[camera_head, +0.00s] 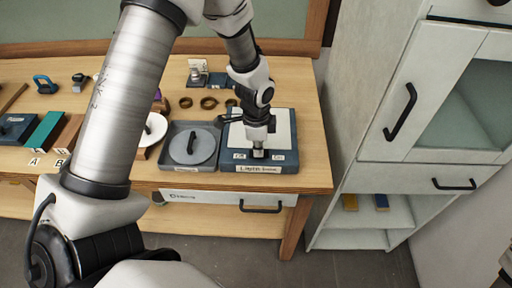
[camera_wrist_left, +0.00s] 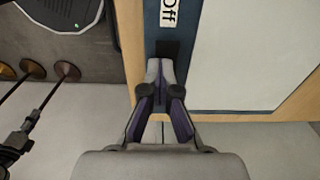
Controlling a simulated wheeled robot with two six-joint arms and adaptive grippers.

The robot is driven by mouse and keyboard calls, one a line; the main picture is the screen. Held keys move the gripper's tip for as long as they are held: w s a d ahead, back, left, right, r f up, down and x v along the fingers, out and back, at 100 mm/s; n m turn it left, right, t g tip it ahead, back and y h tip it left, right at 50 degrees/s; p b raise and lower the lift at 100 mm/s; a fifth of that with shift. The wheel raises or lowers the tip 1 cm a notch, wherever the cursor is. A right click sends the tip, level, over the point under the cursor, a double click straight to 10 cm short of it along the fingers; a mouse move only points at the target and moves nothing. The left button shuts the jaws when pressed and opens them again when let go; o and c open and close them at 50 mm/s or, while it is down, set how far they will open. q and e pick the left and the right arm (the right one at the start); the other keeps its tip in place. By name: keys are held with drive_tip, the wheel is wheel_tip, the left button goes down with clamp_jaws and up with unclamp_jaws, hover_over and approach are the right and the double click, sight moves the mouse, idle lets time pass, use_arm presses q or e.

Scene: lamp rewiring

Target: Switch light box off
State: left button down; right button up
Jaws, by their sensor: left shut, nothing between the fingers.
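The light box (camera_head: 284,168) sits at the front right corner of the wooden table. It has a dark blue frame, a pale top panel and a "Light box" label on its front edge. My left gripper (camera_head: 258,153) is shut and empty, pointing down over the front strip of the box. In the left wrist view the light box panel (camera_wrist_left: 250,60) fills the right side. There the shut fingertips (camera_wrist_left: 160,66) are at a dark switch (camera_wrist_left: 167,48) beside an "Off" label (camera_wrist_left: 168,14). I cannot tell whether they touch it. My right gripper is out of view.
A grey tray with a round disc (camera_head: 191,145) stands left of the light box. Several brown rings (camera_head: 208,103) lie behind it. A drawer (camera_head: 225,198) is under the table top. A pale cabinet (camera_head: 345,110) stands to the right.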

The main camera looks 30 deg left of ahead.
use_arm(q)
drive_tip(key=r+p, duration=0.2)
drive_tip(key=r, duration=0.1)
drive_tip(key=r+p, duration=0.1)
drive_tip(key=shift+w+r, duration=0.3)
drive_tip(key=shift+w, duration=0.05)
wheel_tip(320, 180, up, 9)
drive_tip(key=s+b, duration=0.1)
drive_tip(key=shift+a+r+b, duration=0.2)
drive_tip(key=shift+a+b, duration=0.15)
drive_tip(key=shift+b, duration=0.05)
